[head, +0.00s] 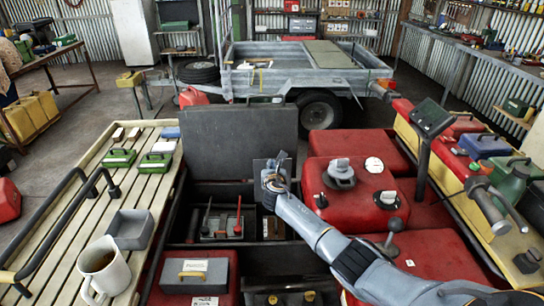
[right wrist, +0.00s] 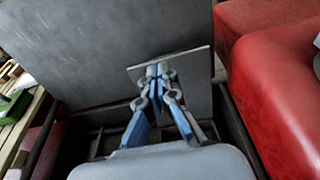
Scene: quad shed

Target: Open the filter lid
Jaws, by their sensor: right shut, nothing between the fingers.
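A small flat grey plate, which looks like the filter lid (head: 260,166), stands up steeply behind my right gripper. In the right wrist view the same filter lid (right wrist: 197,62) is a tilted square just beyond the fingertips. My right gripper (head: 272,180) is shut and empty, its fingers partly covering the lid's face. In the right wrist view its blue-and-grey fingers (right wrist: 160,78) meet at the tips in front of the lid. I cannot tell whether they touch it. The lid's lower edge and whatever lies beneath are hidden by the gripper. My left gripper is not in view.
A large dark panel (head: 235,133) stands upright behind the open bay. A red tank (head: 342,185) lies close to the right of my right arm. A slatted rack (head: 146,195) holds a mug (head: 103,265) and boxes.

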